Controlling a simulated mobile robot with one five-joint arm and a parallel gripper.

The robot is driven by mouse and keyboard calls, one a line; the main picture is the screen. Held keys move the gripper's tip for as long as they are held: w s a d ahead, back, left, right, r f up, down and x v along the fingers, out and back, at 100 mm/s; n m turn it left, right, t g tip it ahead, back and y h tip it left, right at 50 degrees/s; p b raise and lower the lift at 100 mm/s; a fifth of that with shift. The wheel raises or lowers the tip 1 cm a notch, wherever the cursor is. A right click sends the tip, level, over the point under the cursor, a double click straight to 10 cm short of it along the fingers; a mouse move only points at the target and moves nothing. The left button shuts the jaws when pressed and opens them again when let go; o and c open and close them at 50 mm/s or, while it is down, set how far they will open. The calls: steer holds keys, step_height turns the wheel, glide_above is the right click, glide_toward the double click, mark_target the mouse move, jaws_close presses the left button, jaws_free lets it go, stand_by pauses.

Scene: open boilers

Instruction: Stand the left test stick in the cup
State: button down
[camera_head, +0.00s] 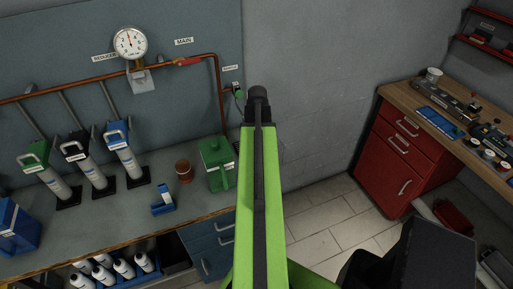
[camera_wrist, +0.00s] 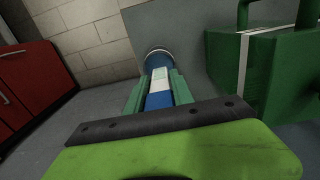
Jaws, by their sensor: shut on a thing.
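In the wrist view my gripper (camera_wrist: 158,90) is shut, its green fingers on either side of a blue test stick (camera_wrist: 160,82) with a white label. A round dark blue part with a pale rim shows at the stick's far end. I cannot tell from the label which stick this is. In the head view my green arm stretches up the middle, and the gripper's hold on the stick is not visible there. A brown cup (camera_head: 184,171) stands upright on the counter, left of my arm. A small blue and white piece (camera_head: 163,199) sits nearer the counter's front edge.
A green box (camera_head: 216,163) stands between the cup and my arm; it is at the right in the wrist view (camera_wrist: 285,75). Upright tubes with green, black and blue handles (camera_head: 92,165) stand left of the cup. A red cabinet (camera_head: 395,150) stands at the right.

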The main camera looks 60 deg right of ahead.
steer(key=shift+f+b, duration=1.95)
steer(key=shift+f, duration=0.3)
steer(key=shift+s+a, duration=0.15)
steer(key=c, duration=1)
jaws_free()
steer(key=shift+s, duration=0.1)
step_height(320, 180, up, 18)
steer(key=p, duration=1.8)
steer(key=shift+f, duration=0.1)
